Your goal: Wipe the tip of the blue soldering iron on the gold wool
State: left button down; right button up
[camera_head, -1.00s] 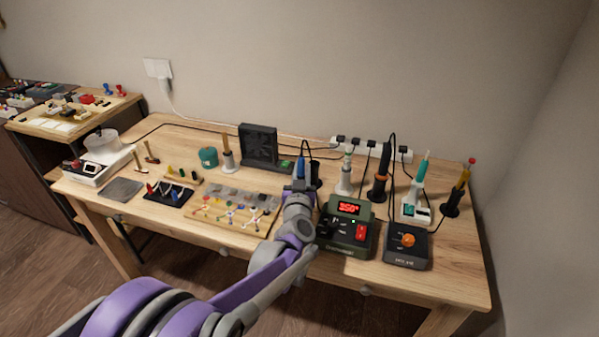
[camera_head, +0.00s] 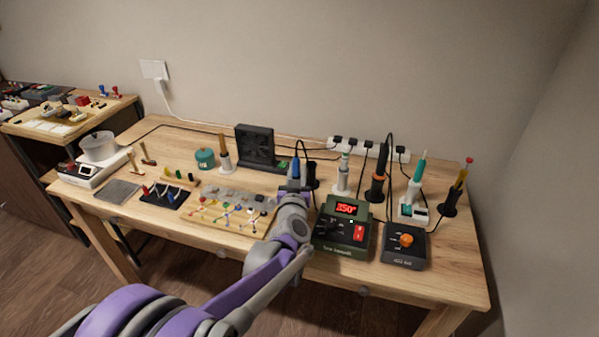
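The blue soldering iron (camera_head: 295,171) stands roughly upright at my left gripper (camera_head: 294,189), just left of a black stand (camera_head: 312,176). My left gripper appears shut on its lower part; the fingers are small and partly hidden by my wrist. The iron's tip is hidden. I cannot make out the gold wool clearly; a small round teal pot (camera_head: 205,159) stands further left at the back, and its inside is too small to read. My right gripper is not in view.
A black fan box (camera_head: 256,146) and a soldering stand (camera_head: 225,155) stand between the pot and the iron. A green station (camera_head: 341,240) reading 350 and a dark box (camera_head: 404,250) are right of my arm. A parts board (camera_head: 232,209) lies in front.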

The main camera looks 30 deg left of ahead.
pick_arm(q)
jog(key=shift+s+a, duration=0.1)
jog(key=shift+a, duration=0.35)
jog(key=shift+r, duration=0.1)
notch_tip(320, 180, up, 7)
jog(key=p, duration=0.3)
jog(key=shift+p, duration=0.35)
jog(key=a+r+p, duration=0.1)
jog(key=a+p, duration=0.5)
jog(key=a, duration=0.2)
jog(key=shift+r, duration=0.4)
